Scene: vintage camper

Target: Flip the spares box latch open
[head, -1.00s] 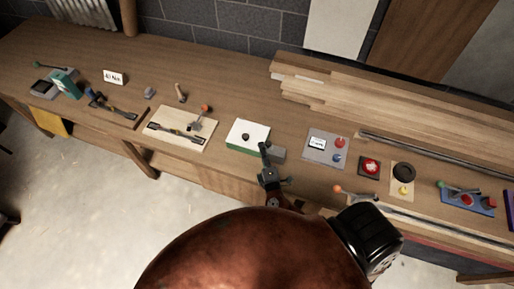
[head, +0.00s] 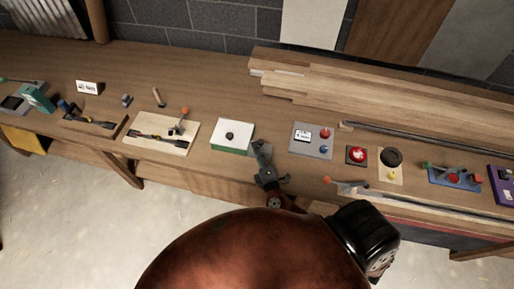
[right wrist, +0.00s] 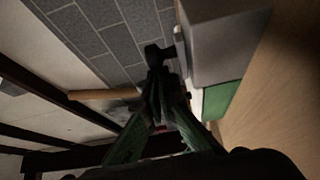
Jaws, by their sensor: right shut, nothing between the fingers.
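No part labelled as the spares box can be made out. A low green box with a white top and dark knob (head: 231,133) sits on the bench, and a small grey block stands at its right side, mostly covered by my gripper in the head view. My right gripper (head: 259,148) is shut and empty, over the grey block in that view. In the right wrist view the shut fingers (right wrist: 157,58) are just left of the grey block (right wrist: 228,45), with the green side (right wrist: 218,101) below it. Contact and a latch cannot be told. My left gripper is out of view.
A grey panel (head: 298,148) with red and blue knobs lies to the right, then a red button box (head: 357,155). A pale board (head: 150,147) with a tool on it lies to the left. Stacked planks (head: 340,95) line the back.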

